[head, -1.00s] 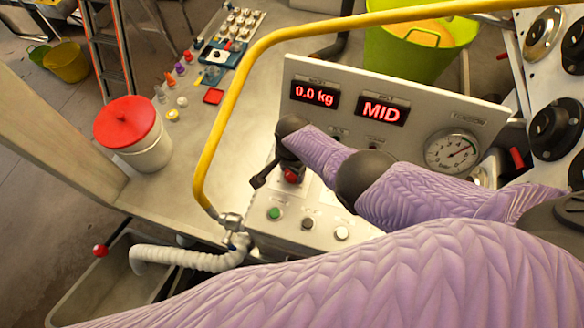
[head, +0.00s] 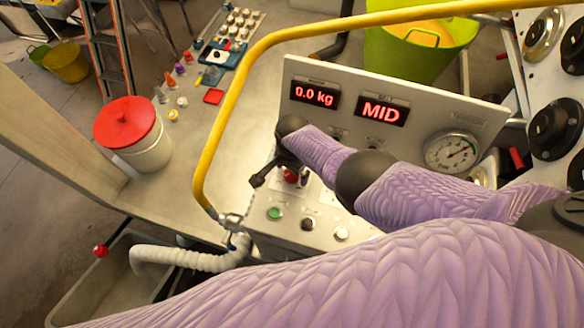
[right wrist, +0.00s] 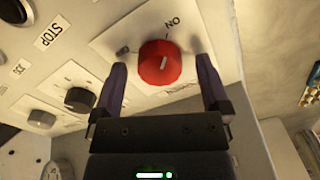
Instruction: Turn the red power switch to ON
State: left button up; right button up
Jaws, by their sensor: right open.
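In the head view the switch (head: 291,175) shows partly behind my right gripper (head: 264,173). My right gripper (right wrist: 166,95) is open in the right wrist view, one finger on each side of the knob with gaps between, so it is around the knob without gripping it. My left gripper is not in view.
The control box carries a green button (head: 274,213), a black knob (head: 308,224) and a white button (head: 341,233). Behind stands a panel (head: 445,112) with displays reading 0.0 kg and MID and a gauge (head: 452,152). A yellow rail (head: 233,90) arches over the box.

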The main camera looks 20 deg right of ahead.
notch_tip(320, 180, up, 10)
jog(key=p, duration=0.6)
jog(key=shift+p, duration=0.35)
jog(key=shift+f, duration=0.15)
